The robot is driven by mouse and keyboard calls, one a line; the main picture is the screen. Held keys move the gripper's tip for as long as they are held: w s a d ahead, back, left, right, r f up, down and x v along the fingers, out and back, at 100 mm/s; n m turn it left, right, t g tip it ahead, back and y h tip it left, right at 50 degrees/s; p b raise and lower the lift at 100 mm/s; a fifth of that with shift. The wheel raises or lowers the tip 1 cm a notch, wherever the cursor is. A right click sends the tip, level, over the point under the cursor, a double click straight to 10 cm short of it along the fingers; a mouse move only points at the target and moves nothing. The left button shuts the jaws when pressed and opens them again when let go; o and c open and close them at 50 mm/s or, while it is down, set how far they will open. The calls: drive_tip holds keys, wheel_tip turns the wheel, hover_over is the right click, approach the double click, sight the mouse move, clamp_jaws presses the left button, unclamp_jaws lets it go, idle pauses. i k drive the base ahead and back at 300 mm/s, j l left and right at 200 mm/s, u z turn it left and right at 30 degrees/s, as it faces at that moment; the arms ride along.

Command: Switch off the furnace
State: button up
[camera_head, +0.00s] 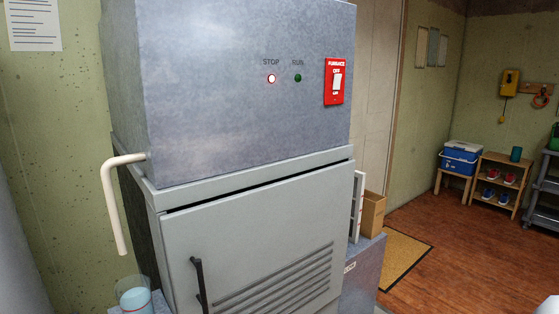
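The furnace (230,90) is a tall grey metal cabinet filling the middle of the head view. A red plate marked FURNACE (328,82) sits at the upper right of its front, with a white switch (337,81) in it. Small labels stand above and below the switch; its exact position is too small to tell. My gripper is not in view.
The furnace's lower door (260,240) has a black handle (199,283) and louvres. A cream pipe (110,200) juts from its left side. A cardboard box (373,213) stands to the right. Wooden floor (450,250) lies open there, before a shoe shelf (500,182) and a blue cooler (461,156).

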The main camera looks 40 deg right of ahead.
sight(337, 78)
drive_tip(key=l, duration=1.05)
drive_tip(key=i+l, duration=0.1)
drive_tip(key=l, duration=0.95)
